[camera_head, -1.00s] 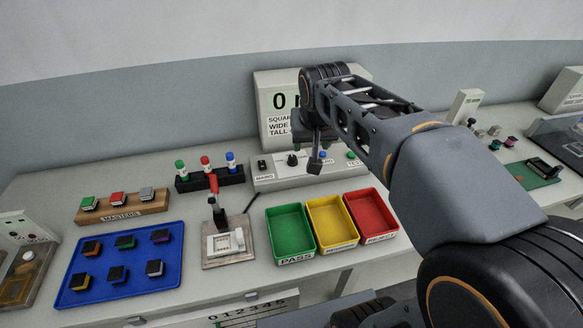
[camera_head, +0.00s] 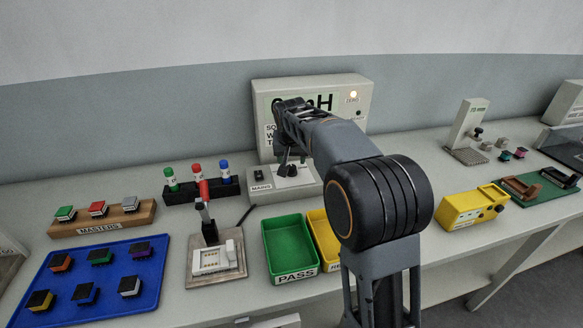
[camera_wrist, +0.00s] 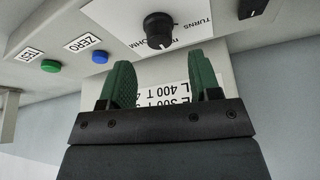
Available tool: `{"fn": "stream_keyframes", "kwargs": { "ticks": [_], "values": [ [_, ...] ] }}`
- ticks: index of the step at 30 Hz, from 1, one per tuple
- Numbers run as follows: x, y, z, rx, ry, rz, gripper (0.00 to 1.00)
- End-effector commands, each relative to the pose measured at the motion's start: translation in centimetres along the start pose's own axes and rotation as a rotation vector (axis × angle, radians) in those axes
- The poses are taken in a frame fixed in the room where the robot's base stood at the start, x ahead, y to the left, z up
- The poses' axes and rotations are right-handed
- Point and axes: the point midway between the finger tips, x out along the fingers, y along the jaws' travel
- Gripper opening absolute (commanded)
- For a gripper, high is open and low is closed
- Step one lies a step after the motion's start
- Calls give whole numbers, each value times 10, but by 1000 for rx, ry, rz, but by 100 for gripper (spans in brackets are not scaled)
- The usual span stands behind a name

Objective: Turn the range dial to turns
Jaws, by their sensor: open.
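The range dial (camera_wrist: 158,30) is a black round knob on a white plate, at the top middle of the wrist view. The word TURNS (camera_wrist: 189,17) is printed on the plate to its right, and lettering ending in OHM shows on the other side. In the head view my gripper (camera_head: 289,166) is over the meter's control panel and hides the dial area.
The meter (camera_head: 357,116) stands behind the panel. A blue ZERO button (camera_wrist: 99,57) and green TEST button (camera_wrist: 50,66) sit left of the dial; the black mains switch (camera_wrist: 252,8) is to its right. A green PASS tray (camera_head: 288,250) lies in front.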

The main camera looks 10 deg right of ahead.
Motion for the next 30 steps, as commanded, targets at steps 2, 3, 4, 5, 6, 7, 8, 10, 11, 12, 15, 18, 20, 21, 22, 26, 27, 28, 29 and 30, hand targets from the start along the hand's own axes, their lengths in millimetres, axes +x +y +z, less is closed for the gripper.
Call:
{"fn": "stream_keyframes", "kwargs": {
  "ticks": [2, 3, 4, 5, 6, 7, 8, 10, 11, 12, 15, 18, 20, 21, 22, 26, 27, 28, 29, 30],
  "values": [
    [15, 0, 0, 0, -2, 1, 57],
    [20, 0, 0, 0, -2, 1, 57],
    [24, 0, 0, 0, -1, 0, 57],
    [28, 0, 0, 0, 0, 0, 57],
    [32, 0, 0, 0, -1, 1, 57],
    [36, 0, 0, 0, -1, 1, 57],
    [38, 0, 0, 0, 0, 0, 57],
    [43, 0, 0, 0, 1, 0, 57],
    [45, 0, 0, 0, 1, 0, 57],
    [47, 0, 0, 0, 0, 0, 57],
    [50, 0, 0, 0, 1, 0, 57],
    [51, 0, 0, 0, 1, 0, 57],
    [51, 0, 0, 0, 1, 0, 57],
    [51, 0, 0, 0, 1, 0, 57],
    [51, 0, 0, 0, 1, 0, 57],
    [50, 0, 0, 0, 1, 0, 50],
    [50, 0, 0, 0, 1, 0, 47],
    [50, 0, 0, 0, 1, 0, 44],
    [50, 0, 0, 0, 1, 0, 41],
    [50, 0, 0, 0, 1, 0, 37]
  ]
}}
